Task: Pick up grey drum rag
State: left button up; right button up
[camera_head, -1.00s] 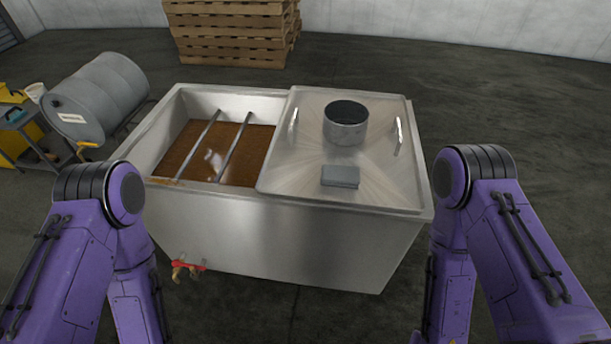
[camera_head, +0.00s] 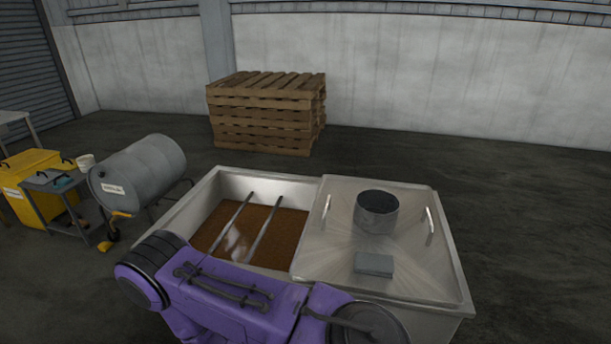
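A grey folded rag (camera_head: 374,265) lies flat on the tank's closed metal lid (camera_head: 330,255), in front of the short round metal collar (camera_head: 377,212). It is a small grey block shape, and nothing touches it. A purple arm of mine crosses the bottom of the view, in front of the tank's near wall. Neither gripper's fingers show in the head view.
The steel tank's open left half holds brown liquid (camera_head: 262,222) under two bars. Lid handles (camera_head: 430,220) stand up at the sides. A grey drum (camera_head: 140,172) on a stand, a small cart (camera_head: 62,182) and a yellow bin (camera_head: 30,170) are at left. Pallets (camera_head: 265,115) stand behind.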

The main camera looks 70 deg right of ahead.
aim_at(374, 265)
jog(key=u, duration=0.25)
jog(key=k, duration=1)
jog(key=z, duration=1.25)
